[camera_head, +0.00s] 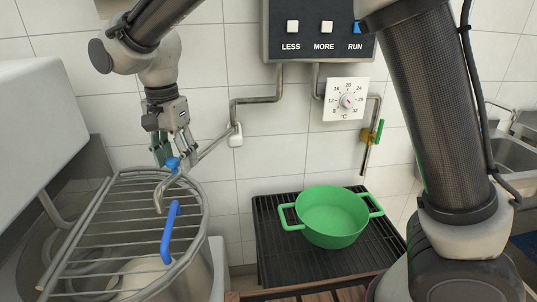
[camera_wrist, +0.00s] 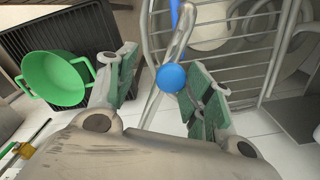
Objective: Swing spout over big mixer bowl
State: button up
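The swing spout (camera_head: 205,148) is a bent metal pipe from the wall. Its curved outlet end (camera_head: 159,196) hangs over the wire guard of the big mixer bowl (camera_head: 196,267) at the left. A blue knob (camera_head: 173,164) sits on the spout; in the wrist view the knob (camera_wrist: 171,78) lies between the fingers. My gripper (camera_head: 166,150) is beside the spout near the knob. Its green-padded fingers (camera_wrist: 155,92) stand apart in the wrist view, with the pipe running between them. I cannot tell whether either finger touches the pipe.
The wire guard (camera_head: 110,240) with a blue handle (camera_head: 170,232) covers the bowl. A green pot (camera_head: 332,214) stands on a black grate (camera_head: 268,240) at right. A control panel (camera_head: 320,32) and a temperature dial (camera_head: 346,100) are on the wall. A yellow-green valve (camera_head: 371,134) hangs below.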

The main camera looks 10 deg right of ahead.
jog(key=s+d+n, duration=0.2)
jog(key=d+n, duration=0.6)
jog(key=d, duration=1.3)
jog(key=shift+s+n, duration=0.15)
jog(key=shift+n, duration=0.15)
notch_tip(320, 180, up, 9)
jog(key=shift+c, duration=0.4)
